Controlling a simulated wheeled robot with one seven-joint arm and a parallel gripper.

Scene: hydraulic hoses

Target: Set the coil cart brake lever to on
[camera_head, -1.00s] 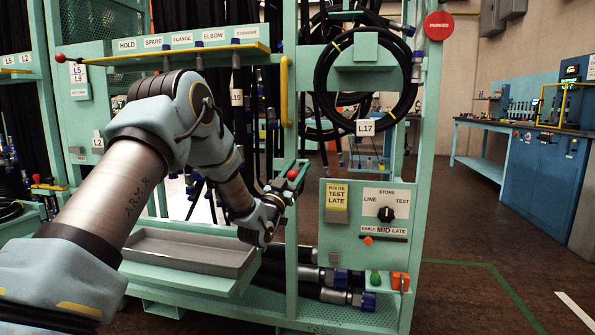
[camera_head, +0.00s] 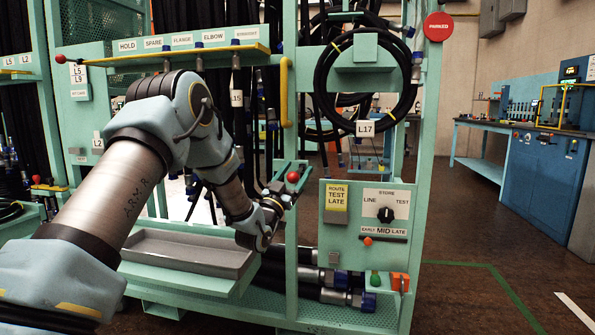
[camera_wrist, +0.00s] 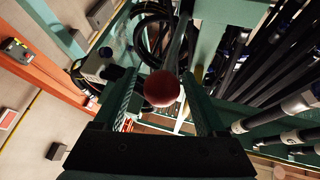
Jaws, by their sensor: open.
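A lever with a red ball knob (camera_head: 293,177) stands by the middle post of the green hose cart. In the wrist view the red ball (camera_wrist: 161,88) lies between the two green fingers of my gripper (camera_wrist: 160,76), with a grey-green rod running up from it. The fingers stand apart on both sides of the ball, with a visible gap. In the head view my gripper (camera_head: 287,184) is at the knob, just left of the control panel. A red PARKED disc (camera_head: 438,27) is at the cart's top right. No on or off marking for the lever is readable.
A grey tray (camera_head: 150,247) sits below my arm. A coiled hose L17 (camera_head: 320,90) hangs above. Open floor (camera_head: 470,240) is to the right.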

